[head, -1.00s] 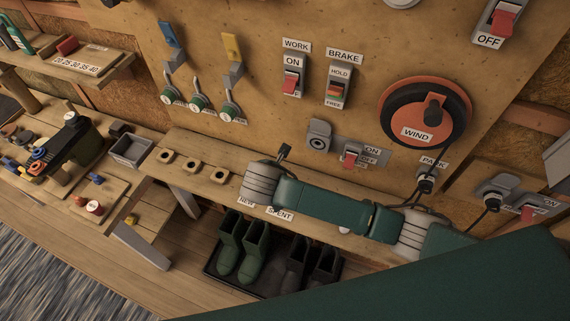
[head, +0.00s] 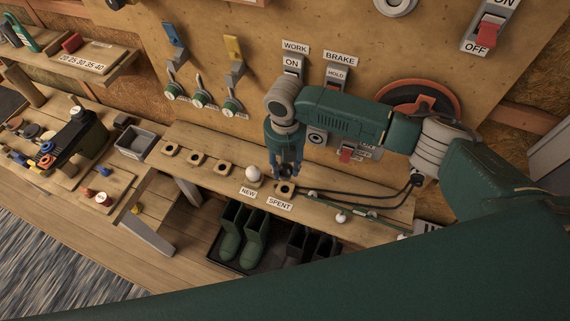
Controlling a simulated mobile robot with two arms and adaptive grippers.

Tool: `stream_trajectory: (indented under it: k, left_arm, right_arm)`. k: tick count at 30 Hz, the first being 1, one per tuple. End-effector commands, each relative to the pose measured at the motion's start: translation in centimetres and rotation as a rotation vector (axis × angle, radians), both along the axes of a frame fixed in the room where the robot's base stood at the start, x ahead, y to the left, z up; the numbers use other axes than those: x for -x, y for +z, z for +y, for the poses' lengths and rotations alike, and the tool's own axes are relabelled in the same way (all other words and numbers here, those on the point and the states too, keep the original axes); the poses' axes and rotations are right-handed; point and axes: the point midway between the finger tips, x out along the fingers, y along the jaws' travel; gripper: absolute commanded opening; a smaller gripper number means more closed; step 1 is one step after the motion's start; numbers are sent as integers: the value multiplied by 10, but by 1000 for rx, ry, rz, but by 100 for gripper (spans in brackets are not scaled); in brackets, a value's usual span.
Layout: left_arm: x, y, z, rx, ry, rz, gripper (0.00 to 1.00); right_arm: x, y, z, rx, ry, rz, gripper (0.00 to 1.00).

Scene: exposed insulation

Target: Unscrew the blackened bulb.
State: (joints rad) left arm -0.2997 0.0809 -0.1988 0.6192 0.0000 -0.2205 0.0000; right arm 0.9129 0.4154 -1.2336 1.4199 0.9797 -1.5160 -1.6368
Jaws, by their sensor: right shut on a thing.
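My right gripper (head: 286,174) points down over the bench, just above the square wooden holder (head: 285,190) by the SPENT label. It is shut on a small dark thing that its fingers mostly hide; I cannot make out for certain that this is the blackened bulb. A white bulb (head: 253,173) stands by the NEW label, just left of the gripper. A cord with small pale bulbs (head: 340,216) lies along the bench to the right. My left gripper is not in view.
Several small wooden holders (head: 196,158) sit on the bench (head: 320,178). A wall panel (head: 330,28) with switches and levers rises close behind my right arm. A grey bin (head: 136,141) is at left; green boots (head: 242,236) stand under the bench.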

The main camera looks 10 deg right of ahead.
Motion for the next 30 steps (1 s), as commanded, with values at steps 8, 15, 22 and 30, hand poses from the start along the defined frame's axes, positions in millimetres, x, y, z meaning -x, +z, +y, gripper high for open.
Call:
stream_trajectory:
  k: [8, 15, 22, 30]
  left_arm:
    - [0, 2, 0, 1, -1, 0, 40]
    - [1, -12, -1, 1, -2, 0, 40]
    - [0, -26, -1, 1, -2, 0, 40]
    - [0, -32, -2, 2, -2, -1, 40]
  right_arm:
    - [0, -1, 0, 5, 46, 3, 30]
    - [1, -22, 1, 5, 44, 3, 30]
    - [0, -45, 1, 4, 45, 3, 30]
    - [0, -56, 1, 5, 45, 2, 30]
